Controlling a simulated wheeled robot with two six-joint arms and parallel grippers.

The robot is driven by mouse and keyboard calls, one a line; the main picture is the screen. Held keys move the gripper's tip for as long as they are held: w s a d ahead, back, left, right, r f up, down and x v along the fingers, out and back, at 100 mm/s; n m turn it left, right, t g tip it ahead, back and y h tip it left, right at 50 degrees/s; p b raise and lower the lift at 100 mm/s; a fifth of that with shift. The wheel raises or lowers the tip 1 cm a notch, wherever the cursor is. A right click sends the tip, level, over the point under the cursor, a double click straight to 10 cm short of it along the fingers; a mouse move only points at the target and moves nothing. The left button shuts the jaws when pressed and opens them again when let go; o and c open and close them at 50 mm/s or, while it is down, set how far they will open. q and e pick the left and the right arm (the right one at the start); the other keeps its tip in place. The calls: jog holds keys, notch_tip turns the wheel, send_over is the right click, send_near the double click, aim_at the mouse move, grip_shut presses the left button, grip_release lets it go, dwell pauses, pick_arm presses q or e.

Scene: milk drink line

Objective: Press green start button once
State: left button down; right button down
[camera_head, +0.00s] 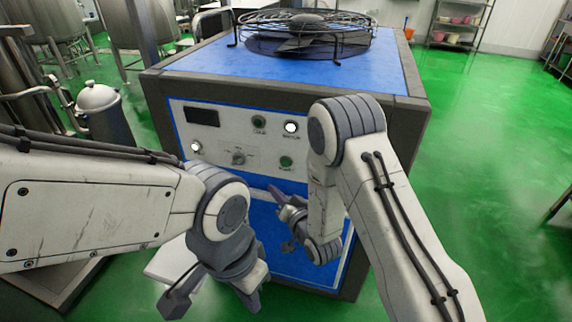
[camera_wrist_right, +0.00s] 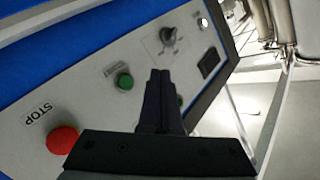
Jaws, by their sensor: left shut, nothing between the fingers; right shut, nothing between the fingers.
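The control panel on the blue machine has a green button (camera_head: 286,162) at its lower right, with a small label I cannot read surely. The same button shows in the right wrist view (camera_wrist_right: 125,82), left of the fingertips. A second green button (camera_head: 258,121) sits higher up; in the right wrist view it is partly hidden behind the fingers (camera_wrist_right: 180,100). My right gripper (camera_head: 281,195) is shut and empty, below the lower green button; its fingertips (camera_wrist_right: 160,73) point at the panel, apparently apart from it. My left gripper (camera_head: 251,298) is shut and empty, low in front of the machine.
A red STOP button (camera_wrist_right: 62,140) is on the panel, hidden in the head view. A knob (camera_head: 238,157), dark display (camera_head: 202,116) and white lights (camera_head: 291,127) are also there. A fan-like wire guard (camera_head: 305,30) tops the machine. Green floor (camera_head: 490,150) is open at right.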

send_near(281, 163)
jog(key=w+a+f, duration=0.1)
jog(key=w+a, duration=0.2)
jog(key=a, duration=0.1)
jog(key=shift+w+d, duration=0.3)
jog(key=shift+w, duration=0.15)
jog(key=shift+w, duration=0.1)
dwell(1.8)
jog(key=shift+w+d+b, duration=0.1)
jog(key=shift+w+b, duration=0.2)
jog(key=shift+w, duration=0.05)
jog(key=shift+w+d+r, duration=0.1)
jog(key=shift+w+d, duration=0.05)
jog(key=shift+w, duration=0.25)
dwell(0.6)
jog(key=shift+s+a, duration=0.25)
jog(key=shift+s, duration=0.55)
